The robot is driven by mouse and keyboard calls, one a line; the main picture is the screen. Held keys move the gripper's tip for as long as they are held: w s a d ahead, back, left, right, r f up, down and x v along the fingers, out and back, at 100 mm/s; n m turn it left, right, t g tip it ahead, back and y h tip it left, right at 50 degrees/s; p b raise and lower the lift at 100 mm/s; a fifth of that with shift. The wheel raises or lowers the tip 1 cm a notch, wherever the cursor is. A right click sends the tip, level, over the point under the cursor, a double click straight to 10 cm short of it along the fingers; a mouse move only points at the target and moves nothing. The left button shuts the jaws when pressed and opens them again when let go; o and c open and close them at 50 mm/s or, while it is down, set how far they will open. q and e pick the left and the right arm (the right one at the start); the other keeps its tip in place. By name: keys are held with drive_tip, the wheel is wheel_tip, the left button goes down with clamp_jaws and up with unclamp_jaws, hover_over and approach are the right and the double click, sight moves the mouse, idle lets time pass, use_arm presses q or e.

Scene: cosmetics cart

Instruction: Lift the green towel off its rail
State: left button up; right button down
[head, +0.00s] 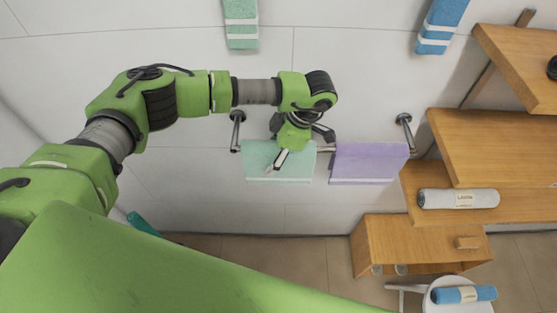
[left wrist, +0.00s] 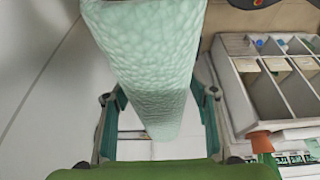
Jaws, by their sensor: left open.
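The pale green towel (head: 257,160) hangs over the left part of a wall rail (head: 236,147), beside a purple towel (head: 370,161). My left gripper (head: 283,157) is at the green towel in the head view and covers part of it. In the left wrist view, the green towel (left wrist: 160,65) fills the upper middle and reaches down between the two fingers of my left gripper (left wrist: 158,100). The fingers are spread wide, with gaps beside the cloth. The towel's contact with the rail is not visible there. My right gripper is not in view.
Another green towel (head: 241,24) and a blue towel (head: 440,26) hang higher on the wall. Wooden shelves (head: 485,135) with a rolled white towel (head: 458,198) stand to the right. A white stool (head: 460,306) holds a rolled blue towel. The left wrist view shows a compartmented tray (left wrist: 240,95).

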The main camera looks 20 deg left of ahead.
use_arm(q)
drive_tip(key=c, duration=1.3)
drive_tip(key=shift+r+p, duration=0.35)
drive_tip(key=shift+p, duration=0.2)
drive_tip(key=shift+w+r+b, duration=0.1)
drive_tip(key=shift+r+b, duration=0.1)
drive_tip(key=shift+b, duration=0.1)
wheel_tip(320, 180, up, 18)
drive_tip(key=b, duration=0.5)
drive_tip(key=shift+f, duration=0.25)
